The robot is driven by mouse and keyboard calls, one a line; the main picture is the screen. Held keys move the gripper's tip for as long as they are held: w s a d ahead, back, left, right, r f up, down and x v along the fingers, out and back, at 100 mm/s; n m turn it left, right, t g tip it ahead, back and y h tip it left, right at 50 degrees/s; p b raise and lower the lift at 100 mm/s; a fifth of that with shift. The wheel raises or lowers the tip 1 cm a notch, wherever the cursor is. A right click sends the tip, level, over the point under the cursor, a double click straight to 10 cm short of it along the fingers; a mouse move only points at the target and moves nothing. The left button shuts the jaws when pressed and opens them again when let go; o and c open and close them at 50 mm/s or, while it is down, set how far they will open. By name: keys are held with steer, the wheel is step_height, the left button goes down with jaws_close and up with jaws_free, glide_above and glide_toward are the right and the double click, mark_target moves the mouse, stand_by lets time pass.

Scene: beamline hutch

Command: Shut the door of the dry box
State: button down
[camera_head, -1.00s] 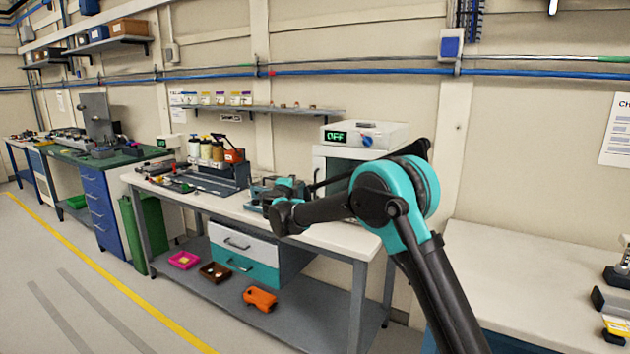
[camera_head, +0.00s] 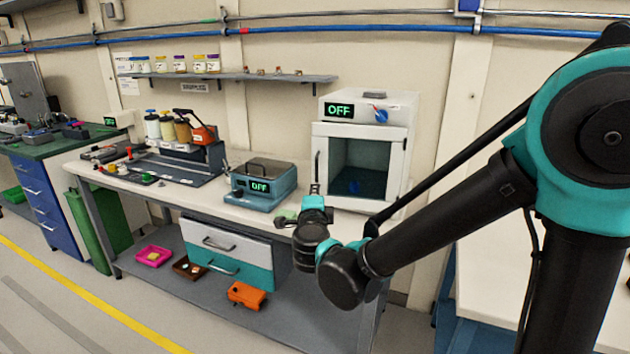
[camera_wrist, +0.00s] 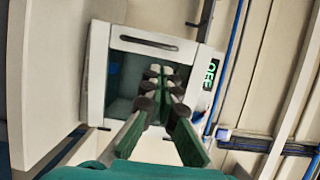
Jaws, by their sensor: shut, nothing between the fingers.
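The dry box (camera_head: 401,150) is a white cabinet at the right end of the bench, under a unit with a green OFF display (camera_head: 339,110). Its door has a dark window (camera_head: 362,165) and an upright handle (camera_head: 317,166) on the left edge. I cannot tell whether the door is flush or slightly ajar. My gripper (camera_head: 314,189) is in front of the door's lower left, below the handle. In the wrist view, the gripper (camera_wrist: 163,76) is shut and empty, its fingers in front of the window, with the handle (camera_wrist: 149,42) beyond the tips. Contact is unclear.
A blue device with an OFF display (camera_head: 262,185) stands left of the dry box. Bottles (camera_head: 168,130) and an orange tool (camera_head: 203,134) stand farther left. Drawers (camera_head: 232,250) hang under the bench (camera_head: 215,200). A shelf (camera_head: 235,76) is on the wall above.

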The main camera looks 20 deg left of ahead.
mark_target(316, 167)
steer(key=x, duration=1.3)
steer(key=shift+r, duration=0.1)
steer(key=shift+a, duration=0.1)
steer(key=shift+m+h, duration=0.6)
steer(key=shift+h, duration=0.3)
steer(key=x, duration=0.4)
steer(key=shift+w+a+r, duration=0.1)
steer(key=shift+w+a, duration=0.1)
steer(key=shift+w, duration=0.15)
steer(key=shift+w+a+t, duration=0.15)
steer(key=shift+w+t, duration=0.15)
steer(key=shift+w, duration=0.1)
steer(key=shift+r, duration=0.1)
